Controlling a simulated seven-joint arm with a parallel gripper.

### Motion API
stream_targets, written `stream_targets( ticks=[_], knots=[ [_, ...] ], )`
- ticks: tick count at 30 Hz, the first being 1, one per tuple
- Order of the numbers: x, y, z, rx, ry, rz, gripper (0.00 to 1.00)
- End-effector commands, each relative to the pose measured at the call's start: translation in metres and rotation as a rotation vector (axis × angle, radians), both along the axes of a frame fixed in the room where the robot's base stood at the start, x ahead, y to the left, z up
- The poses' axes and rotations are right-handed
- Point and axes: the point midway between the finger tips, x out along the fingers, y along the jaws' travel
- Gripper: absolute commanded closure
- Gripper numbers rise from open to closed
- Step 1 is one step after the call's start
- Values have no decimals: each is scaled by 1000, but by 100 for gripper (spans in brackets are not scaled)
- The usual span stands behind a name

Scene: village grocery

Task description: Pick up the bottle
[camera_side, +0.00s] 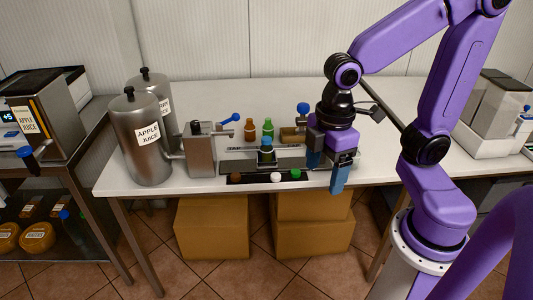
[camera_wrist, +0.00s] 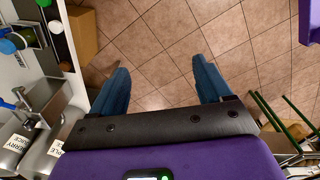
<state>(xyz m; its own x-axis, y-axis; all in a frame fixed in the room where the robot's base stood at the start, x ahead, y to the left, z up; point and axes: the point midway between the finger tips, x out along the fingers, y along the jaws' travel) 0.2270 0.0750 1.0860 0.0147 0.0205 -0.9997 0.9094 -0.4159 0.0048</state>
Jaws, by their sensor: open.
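Several small bottles stand around a metal filling fixture on the white table in the side view. An amber bottle (camera_side: 250,131) and a green bottle (camera_side: 268,129) stand behind the fixture. A darker bottle with a blue top (camera_side: 266,152) is at the fixture's front. The task does not say which bottle is meant. My gripper (camera_side: 327,172) is open, right of the bottles, at the table's front edge. In the wrist view its two blue fingers (camera_wrist: 160,65) have only tiled floor between them.
A dark strip (camera_side: 256,178) at the table's front edge holds brown, white and green caps. Two metal juice tanks (camera_side: 147,145) and a dispenser (camera_side: 200,152) stand on the left. Cardboard boxes (camera_side: 212,228) sit under the table.

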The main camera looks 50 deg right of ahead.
Motion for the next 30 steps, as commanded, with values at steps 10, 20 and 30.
stream_targets(
  ticks=[10, 20, 30],
  knots=[
    [129, -6, 11, -13, 2, 72, 22],
    [243, -70, 6, -20, 6, 148, 22],
    [311, -165, -8, -22, 12, 218, 22]
  ],
)
